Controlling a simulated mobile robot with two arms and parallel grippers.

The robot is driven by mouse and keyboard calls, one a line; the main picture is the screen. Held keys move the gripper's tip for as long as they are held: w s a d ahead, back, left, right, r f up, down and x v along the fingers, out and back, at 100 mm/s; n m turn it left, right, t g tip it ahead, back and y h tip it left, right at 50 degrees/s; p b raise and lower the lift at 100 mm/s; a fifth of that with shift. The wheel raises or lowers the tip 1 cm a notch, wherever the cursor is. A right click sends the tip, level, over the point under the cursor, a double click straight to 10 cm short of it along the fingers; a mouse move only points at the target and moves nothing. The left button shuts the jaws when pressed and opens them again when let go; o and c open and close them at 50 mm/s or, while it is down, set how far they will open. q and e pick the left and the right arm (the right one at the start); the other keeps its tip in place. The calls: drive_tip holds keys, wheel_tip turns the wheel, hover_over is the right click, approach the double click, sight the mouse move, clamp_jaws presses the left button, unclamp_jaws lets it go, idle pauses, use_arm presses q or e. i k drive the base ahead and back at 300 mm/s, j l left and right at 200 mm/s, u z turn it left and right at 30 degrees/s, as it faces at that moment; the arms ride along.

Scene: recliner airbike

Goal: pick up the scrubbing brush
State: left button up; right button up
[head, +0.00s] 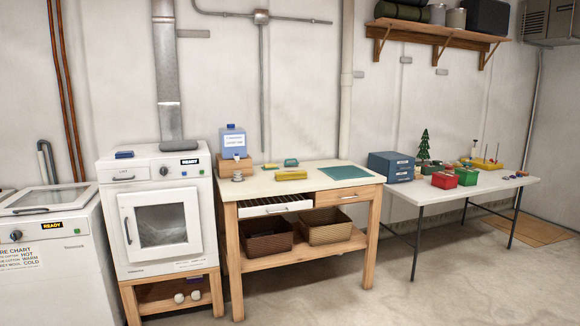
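I cannot tell for certain which thing is the scrubbing brush. Small candidates are a blue item (124,155) on top of the white front-door machine and a green item (291,162) at the back of the wooden workbench. A yellow block (291,175), like a sponge, lies in front of the green item. Each is too small to show bristles. Neither of my grippers is in view.
The workbench (262,186) holds a blue jug (232,140) and a teal mat (345,172); baskets (266,238) sit on its lower shelf. A white front-door machine (202,206) stands left, a white folding table (480,187) right. Floor in front is clear.

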sight(291, 164)
drive_tip(key=i+j+z, duration=0.1)
drive_tip(key=i+j, duration=0.5)
drive_tip(key=j, duration=0.25)
drive_tip(key=i+j+z, duration=0.15)
drive_tip(key=i+j, duration=0.15)
drive_tip(key=j, duration=0.15)
drive_tip(key=i+l+z, duration=0.1)
drive_tip(key=i+z, duration=0.35)
drive_tip(key=i, duration=0.3)
drive_tip(key=i+j+z, duration=0.15)
drive_tip(key=i+z, duration=0.3)
drive_tip(key=i, duration=0.25)
